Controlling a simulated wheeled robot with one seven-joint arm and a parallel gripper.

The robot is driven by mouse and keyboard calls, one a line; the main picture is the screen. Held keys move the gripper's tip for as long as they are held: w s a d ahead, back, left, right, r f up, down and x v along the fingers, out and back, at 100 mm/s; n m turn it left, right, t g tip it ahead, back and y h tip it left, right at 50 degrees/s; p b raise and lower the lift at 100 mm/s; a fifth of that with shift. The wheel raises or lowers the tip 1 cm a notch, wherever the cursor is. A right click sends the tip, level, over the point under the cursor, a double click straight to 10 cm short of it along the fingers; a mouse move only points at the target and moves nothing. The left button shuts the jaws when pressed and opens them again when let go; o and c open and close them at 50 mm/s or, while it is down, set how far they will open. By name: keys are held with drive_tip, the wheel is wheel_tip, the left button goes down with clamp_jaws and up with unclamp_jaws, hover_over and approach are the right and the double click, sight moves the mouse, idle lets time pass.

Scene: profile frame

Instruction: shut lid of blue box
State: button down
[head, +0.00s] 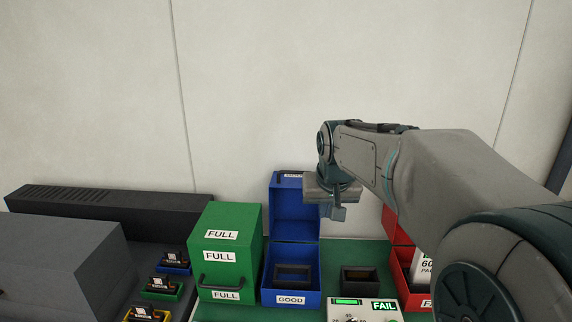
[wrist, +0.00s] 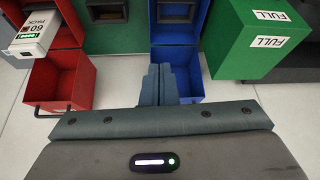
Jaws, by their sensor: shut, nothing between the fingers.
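The blue box (head: 291,298), labelled GOOD, stands on the green surface in the head view, with a dark holder inside. Its lid (head: 294,212) is open and stands upright behind the box. In the wrist view, the box (wrist: 178,37) is at the top and the open lid (wrist: 187,77) is below it. My gripper (head: 338,212) is shut and empty, at the right edge of the raised lid in the head view. Its fingers (wrist: 166,84) overlap the lid's left part in the wrist view. I cannot tell whether they touch it.
A closed green box (head: 228,250) labelled FULL stands left of the blue box. An open red box (head: 402,270) is at the right, partly behind my arm. A tester showing FAIL (head: 365,310) and a dark holder (head: 360,280) sit between. A pale wall is behind.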

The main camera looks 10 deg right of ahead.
drive_tip(key=w+r+m+t+p, duration=0.1)
drive_tip(key=w+r, duration=0.2)
drive_tip(key=w, duration=1.5)
drive_tip(key=t+h+p, duration=0.2)
drive_tip(key=p, duration=0.5)
hover_over(295, 178)
drive_tip(key=s, duration=0.1)
wheel_tip(295, 178, down, 9)
drive_tip(key=shift+s+r, duration=0.1)
drive_tip(key=shift+r, duration=0.1)
drive_tip(key=shift+p+x, duration=0.35)
drive_tip(key=shift+x, duration=0.45)
drive_tip(key=shift+s+a+f, duration=0.1)
drive_tip(key=shift+s+a, duration=0.1)
drive_tip(key=shift+s, duration=0.75)
drive_tip(key=shift+s+a+f, duration=0.1)
drive_tip(key=shift+s+a, duration=0.15)
drive_tip(key=shift+s, duration=0.7)
drive_tip(key=shift+s+a+f+y+b, duration=0.1)
drive_tip(key=shift+s+a+y+b, duration=0.15)
drive_tip(key=shift+b, duration=0.35)
